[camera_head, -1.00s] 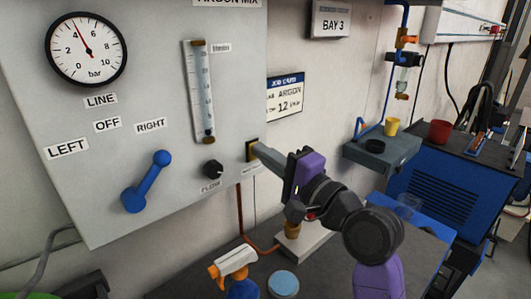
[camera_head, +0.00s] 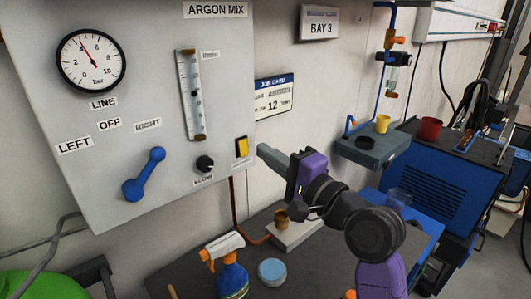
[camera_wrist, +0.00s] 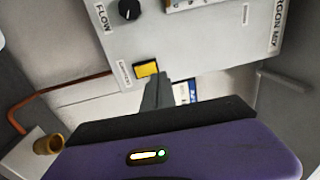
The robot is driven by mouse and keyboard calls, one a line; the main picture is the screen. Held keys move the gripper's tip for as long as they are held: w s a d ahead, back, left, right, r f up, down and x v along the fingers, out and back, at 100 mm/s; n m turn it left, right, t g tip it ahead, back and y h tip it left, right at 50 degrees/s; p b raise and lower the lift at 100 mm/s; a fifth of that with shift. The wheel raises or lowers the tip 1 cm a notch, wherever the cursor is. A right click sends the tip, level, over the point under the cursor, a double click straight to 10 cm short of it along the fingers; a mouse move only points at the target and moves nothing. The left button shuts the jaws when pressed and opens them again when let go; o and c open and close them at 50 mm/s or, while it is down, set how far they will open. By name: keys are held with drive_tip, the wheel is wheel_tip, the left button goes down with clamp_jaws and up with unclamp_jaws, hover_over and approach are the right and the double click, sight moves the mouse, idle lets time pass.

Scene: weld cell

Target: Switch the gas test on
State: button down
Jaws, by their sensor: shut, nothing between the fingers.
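The yellow rocker switch (camera_head: 242,147) sits in a dark frame at the lower right of the grey gas panel (camera_head: 140,185). It also shows in the wrist view (camera_wrist: 146,69), its yellow face uncovered. My gripper (camera_head: 262,151) is shut and empty, its tips just right of the switch, seemingly a little apart from it. In the wrist view the shut fingers (camera_wrist: 158,82) end just beside the switch. A flow tube (camera_head: 194,94) stands above, with a small dark spot about midway up. The switch's label is too small to read.
The panel also bears a pressure gauge (camera_head: 91,60), a blue lever (camera_head: 144,174) pointing up right and a black flow knob (camera_head: 204,163). Below stand a spray bottle (camera_head: 231,276), a blue-lidded tub (camera_head: 271,271) and a brass fitting (camera_head: 281,219) on a pale block.

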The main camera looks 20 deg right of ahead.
drive_tip(key=v, duration=0.8)
drive_tip(key=shift+s+r+b, duration=0.3)
drive_tip(key=shift+r+b, duration=0.15)
drive_tip(key=shift+r, duration=0.2)
drive_tip(key=shift+d, duration=0.1)
